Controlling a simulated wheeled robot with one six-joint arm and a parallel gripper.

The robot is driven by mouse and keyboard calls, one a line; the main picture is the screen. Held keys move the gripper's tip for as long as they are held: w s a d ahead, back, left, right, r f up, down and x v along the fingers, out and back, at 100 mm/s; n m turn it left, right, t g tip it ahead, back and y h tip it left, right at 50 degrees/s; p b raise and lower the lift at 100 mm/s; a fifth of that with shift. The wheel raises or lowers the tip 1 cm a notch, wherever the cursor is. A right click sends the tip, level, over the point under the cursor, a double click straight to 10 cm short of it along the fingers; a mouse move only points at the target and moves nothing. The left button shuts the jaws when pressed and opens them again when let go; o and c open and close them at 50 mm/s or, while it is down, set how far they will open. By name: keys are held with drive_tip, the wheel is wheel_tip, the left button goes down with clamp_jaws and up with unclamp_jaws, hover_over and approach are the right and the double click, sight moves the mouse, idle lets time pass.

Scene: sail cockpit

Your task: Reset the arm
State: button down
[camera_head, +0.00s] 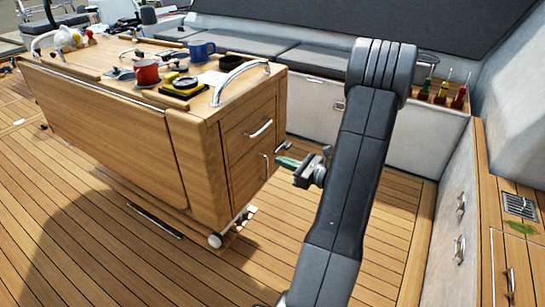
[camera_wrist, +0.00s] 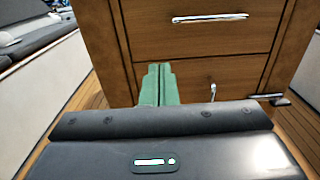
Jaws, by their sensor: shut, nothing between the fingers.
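My gripper (camera_head: 286,163) shows in the head view in front of the drawer end of the wooden cockpit table, held out by my dark arm. In the wrist view its green fingers (camera_wrist: 160,84) are together, with nothing between them. They point toward the lower drawer (camera_wrist: 205,75) and appear apart from it. My arm rises through the middle right of the head view and bends at the top. Its far links are partly hidden behind the near one.
The wooden table (camera_head: 110,130) carries a red mug (camera_head: 147,72), a blue mug (camera_head: 201,50) and a yellow-black item (camera_head: 183,87). Grey bench seats (camera_head: 300,58) run behind. Bottles (camera_head: 441,92) stand in a rack at right. A wooden side locker (camera_head: 510,230) borders the right. Deck at front left is clear.

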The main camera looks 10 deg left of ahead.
sight(240, 145)
drive_tip(key=shift+s+d, duration=0.1)
drive_tip(key=shift+d, duration=0.15)
drive_tip(key=x, duration=1.3)
drive_tip(key=shift+a, duration=0.25)
